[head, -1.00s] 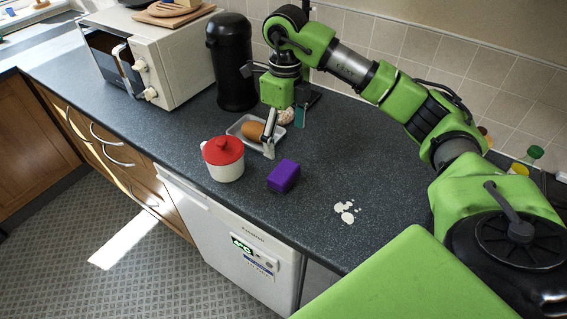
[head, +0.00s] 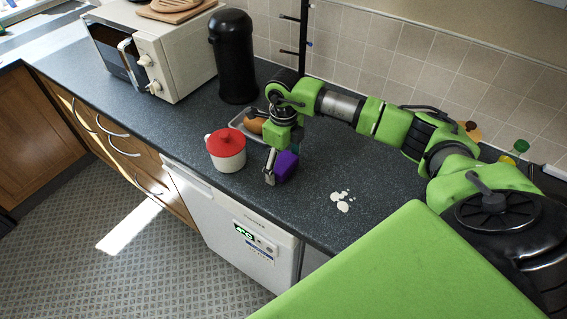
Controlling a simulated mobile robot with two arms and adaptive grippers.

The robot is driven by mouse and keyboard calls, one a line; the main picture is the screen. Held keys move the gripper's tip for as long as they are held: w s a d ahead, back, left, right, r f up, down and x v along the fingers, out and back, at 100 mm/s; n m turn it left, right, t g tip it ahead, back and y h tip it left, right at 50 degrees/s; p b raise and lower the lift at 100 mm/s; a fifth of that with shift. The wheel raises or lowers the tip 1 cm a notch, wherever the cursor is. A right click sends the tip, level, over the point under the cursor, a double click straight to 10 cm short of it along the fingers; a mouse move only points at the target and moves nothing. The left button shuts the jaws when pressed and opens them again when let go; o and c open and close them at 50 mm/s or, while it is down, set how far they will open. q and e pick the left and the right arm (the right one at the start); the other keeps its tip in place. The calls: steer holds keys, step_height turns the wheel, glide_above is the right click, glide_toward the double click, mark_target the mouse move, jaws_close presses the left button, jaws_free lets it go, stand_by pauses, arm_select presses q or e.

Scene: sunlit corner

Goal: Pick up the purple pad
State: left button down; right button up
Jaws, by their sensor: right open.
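The purple pad (head: 287,165) is a small block on the dark countertop, right of the white pot with the red lid (head: 226,149). My right gripper (head: 277,172) is down at the pad, pointing downward and open. One finger shows at the pad's left side; the other finger is hidden. The gripper covers part of the pad's left and upper side, and I cannot tell whether it touches the pad. My left gripper is not in view.
A black flask (head: 233,58) and a microwave (head: 160,60) stand further back. White spilled pieces (head: 341,203) lie right of the pad. The front counter edge is close.

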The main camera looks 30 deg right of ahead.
mark_target(284, 163)
steer(key=shift+c, duration=0.4)
steer(key=shift+a, duration=0.1)
steer(key=c, duration=1.1)
steer(key=shift+r+b, duration=0.45)
steer(key=shift+b, duration=0.1)
steer(key=r, duration=0.1)
steer(key=b, duration=0.1)
steer(key=r, duration=0.1)
steer(key=shift+s+r+b, duration=0.25)
steer(key=shift+r+b, duration=0.1)
arm_select(q)
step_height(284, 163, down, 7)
steer(key=b, duration=0.4)
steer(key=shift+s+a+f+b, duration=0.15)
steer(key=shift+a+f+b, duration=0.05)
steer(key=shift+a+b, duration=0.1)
arm_select(e)
steer(key=s+r, duration=0.3)
steer(key=s, duration=0.1)
steer(key=s+a+r, duration=0.1)
steer(key=s+r, duration=0.2)
steer(key=s, duration=0.2)
steer(key=s+a+r, duration=0.1)
steer(key=s+r, duration=0.2)
steer(key=s, duration=0.1)
steer(key=shift+s+a+r, duration=0.2)
steer(key=shift+a+r, duration=0.05)
steer(key=shift+o, duration=0.6)
